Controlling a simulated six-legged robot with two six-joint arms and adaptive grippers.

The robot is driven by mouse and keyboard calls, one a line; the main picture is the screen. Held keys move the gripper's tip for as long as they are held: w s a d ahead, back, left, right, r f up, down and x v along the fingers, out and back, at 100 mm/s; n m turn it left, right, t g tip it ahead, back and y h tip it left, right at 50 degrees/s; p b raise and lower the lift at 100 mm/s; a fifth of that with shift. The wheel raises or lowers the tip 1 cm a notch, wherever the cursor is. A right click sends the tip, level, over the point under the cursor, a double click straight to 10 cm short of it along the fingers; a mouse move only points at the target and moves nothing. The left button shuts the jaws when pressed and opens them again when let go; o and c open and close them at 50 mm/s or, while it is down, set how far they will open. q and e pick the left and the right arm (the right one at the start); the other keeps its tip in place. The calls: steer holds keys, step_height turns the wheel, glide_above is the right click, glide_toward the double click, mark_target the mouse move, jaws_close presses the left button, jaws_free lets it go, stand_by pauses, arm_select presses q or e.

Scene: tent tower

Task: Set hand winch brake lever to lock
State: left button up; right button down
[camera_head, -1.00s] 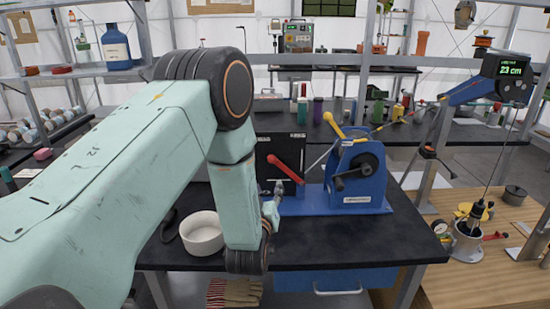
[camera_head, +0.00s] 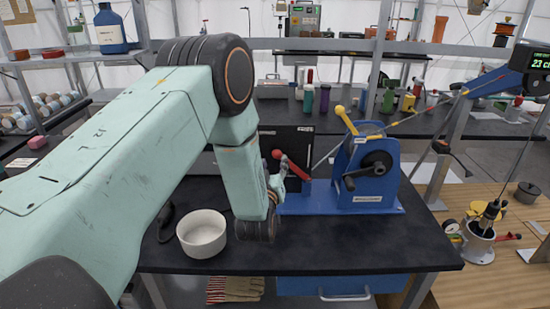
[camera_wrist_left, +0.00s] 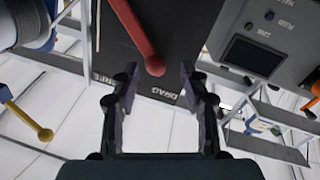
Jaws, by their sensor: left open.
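The blue hand winch (camera_head: 372,160) stands on the black bench, with a crank on its side and a yellow-knobbed handle on top. Its red brake lever (camera_head: 292,166) slants in front of a black plate (camera_head: 285,145). In the left wrist view the red lever (camera_wrist_left: 135,35) ends in a round knob just ahead of the fingers, roughly between them. The plate there carries upside-down DRAG and FREE labels. My left gripper (camera_wrist_left: 155,85) is open and empty. In the head view my left gripper (camera_head: 279,184) is close to the lever, partly hidden by its wrist. My right gripper is out of view.
A white bowl (camera_head: 202,233) stands on the bench left of my wrist. A wooden table (camera_head: 500,260) with a pot and gauge is at the right. Shelves with bottles (camera_head: 111,30) are behind. The bench front right of my wrist is clear.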

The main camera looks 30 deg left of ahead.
mark_target(293, 168)
arm_select(q)
steer(key=w, duration=0.3)
steer(key=shift+r, duration=0.1)
steer(key=shift+a, duration=0.6)
steer(key=shift+w+d, duration=0.2)
steer(key=shift+d, duration=0.15)
steer(key=c, duration=0.4)
steer(key=shift+a, duration=0.15)
jaws_close()
steer(key=shift+s, duration=0.1)
